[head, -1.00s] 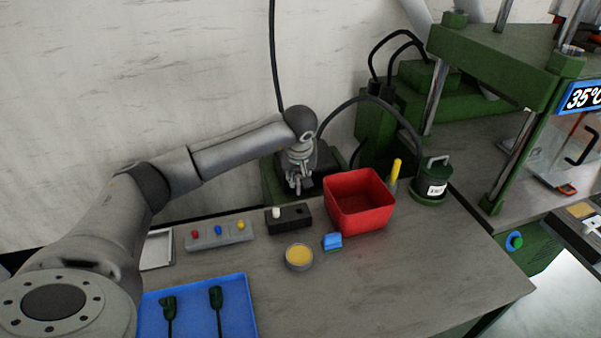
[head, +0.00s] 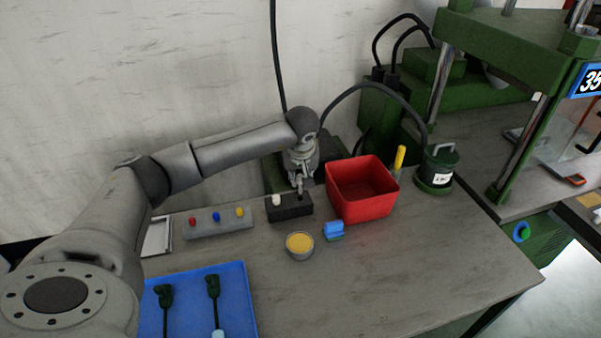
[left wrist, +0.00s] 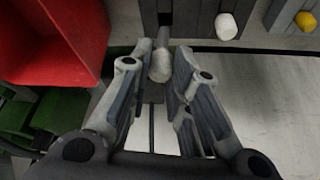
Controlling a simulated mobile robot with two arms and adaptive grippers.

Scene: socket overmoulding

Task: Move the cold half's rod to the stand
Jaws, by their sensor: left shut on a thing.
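My left gripper (head: 300,187) hangs over the right end of the small black stand (head: 290,210). In the left wrist view the left gripper (left wrist: 163,72) is shut on a pale rod (left wrist: 160,66), whose rounded whitish end shows between the fingertips. The stand also shows at the top of that view (left wrist: 199,22). A second white-topped rod (head: 276,200) stands at the stand's left end, and shows in the left wrist view (left wrist: 226,27). Whether the held rod touches the stand is unclear. My right gripper is not in view.
A red bin (head: 362,208) stands close right of the stand. A button box (head: 218,223) is to its left. A bowl of yellow stuff (head: 300,245) and a blue-green block (head: 334,231) lie in front. A blue tray (head: 190,310) holds dark green parts. The table's front right is clear.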

